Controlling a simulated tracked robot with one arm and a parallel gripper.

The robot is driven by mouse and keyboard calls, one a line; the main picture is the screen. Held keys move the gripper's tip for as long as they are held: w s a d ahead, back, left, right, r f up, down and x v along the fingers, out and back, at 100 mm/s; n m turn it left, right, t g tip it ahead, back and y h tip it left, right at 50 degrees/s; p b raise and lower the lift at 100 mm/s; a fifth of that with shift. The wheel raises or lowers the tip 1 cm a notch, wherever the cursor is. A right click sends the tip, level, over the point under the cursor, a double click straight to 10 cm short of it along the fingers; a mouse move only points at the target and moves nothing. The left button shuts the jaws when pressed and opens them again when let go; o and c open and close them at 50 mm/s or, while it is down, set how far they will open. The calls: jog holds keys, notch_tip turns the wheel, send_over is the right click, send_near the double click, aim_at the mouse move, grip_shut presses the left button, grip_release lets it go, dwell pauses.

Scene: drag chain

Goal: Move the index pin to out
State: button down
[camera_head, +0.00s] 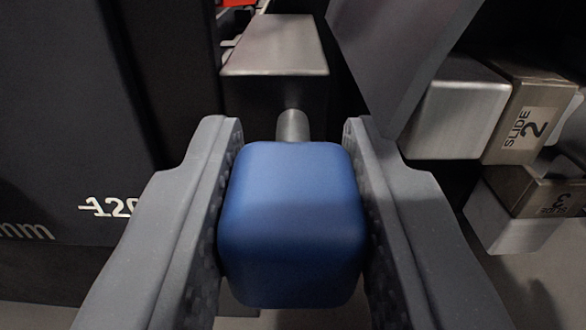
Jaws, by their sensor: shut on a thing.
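The index pin shows as a blue rounded knob (292,225) on a short grey metal shaft (293,126). The shaft runs from the knob to a metal block (276,48) behind it. My gripper (293,190) has one grey finger on the left and one on the right of the knob, and is shut on it. The far end of the shaft is hidden in or behind the block, so I cannot tell how far the pin is pulled.
A dark panel with "120" and "mm" marks (110,207) fills the left. A dark slanted bar (400,50) stands close at the upper right. Metal blocks lie at the right, one labelled "SLIDE 2" (524,130), with another labelled block (545,195) below it.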

jog(key=shift+s+d+r, duration=0.1)
jog(key=shift+s+d, duration=0.15)
jog(key=shift+s, duration=0.3)
jog(key=shift+s+a+p, duration=0.15)
jog(key=shift+s+p, duration=0.15)
jog(key=shift+p, duration=0.05)
jog(key=shift+a+f, duration=0.2)
jog(key=shift+a, duration=0.05)
jog(key=c, duration=1.5)
grip_release()
jog(key=shift+s, duration=0.1)
jog(key=shift+c, duration=0.2)
jog(key=o, duration=0.4)
jog(key=shift+s+d+r, duration=0.1)
jog(key=shift+s+r, duration=0.05)
